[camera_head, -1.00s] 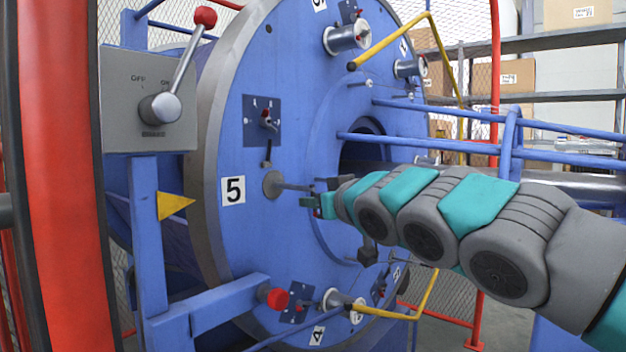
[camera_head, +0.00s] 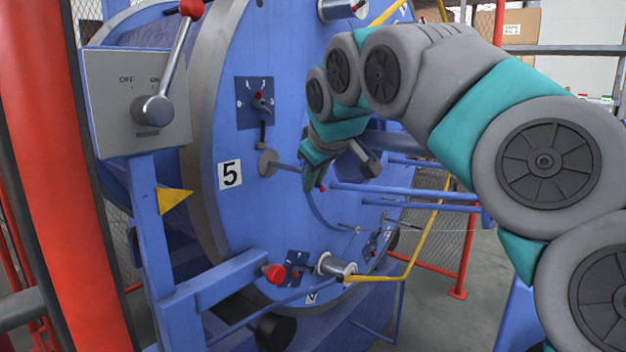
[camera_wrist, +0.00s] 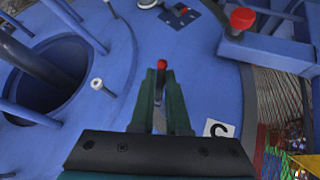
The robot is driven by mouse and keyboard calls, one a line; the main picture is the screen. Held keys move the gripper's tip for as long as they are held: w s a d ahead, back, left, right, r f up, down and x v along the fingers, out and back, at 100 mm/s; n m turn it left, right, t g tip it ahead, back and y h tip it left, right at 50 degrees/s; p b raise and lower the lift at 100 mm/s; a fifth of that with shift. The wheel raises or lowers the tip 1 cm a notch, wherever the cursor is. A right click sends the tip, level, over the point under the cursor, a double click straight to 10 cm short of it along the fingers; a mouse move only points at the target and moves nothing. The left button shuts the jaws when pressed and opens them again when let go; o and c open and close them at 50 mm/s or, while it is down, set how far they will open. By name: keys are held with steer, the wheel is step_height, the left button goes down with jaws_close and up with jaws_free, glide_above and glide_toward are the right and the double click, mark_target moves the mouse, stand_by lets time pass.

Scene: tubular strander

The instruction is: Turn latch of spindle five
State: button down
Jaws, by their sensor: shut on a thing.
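Spindle five is a bare grey rod (camera_head: 288,167) on a round flange (camera_head: 267,163), sticking out of the blue disc beside the label "5" (camera_head: 230,174). The exact contact is partly hidden by the fingers.
A small panel with a red-knobbed switch (camera_head: 259,97) is above spindle five. A grey lever box (camera_head: 138,100) and red post (camera_head: 60,150) stand left. Blue bars (camera_head: 410,194) and a yellow bar (camera_head: 430,235) lie to the right.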

steer(key=shift+r+n+g+h, duration=0.2)
steer(key=shift+n+g+h, duration=0.2)
steer(key=shift+g+h, duration=0.7)
steer(key=shift+s+h, duration=0.1)
steer(key=shift+h, duration=0.3)
steer(key=c, duration=0.9)
jaws_free()
steer(key=shift+d+r, duration=0.1)
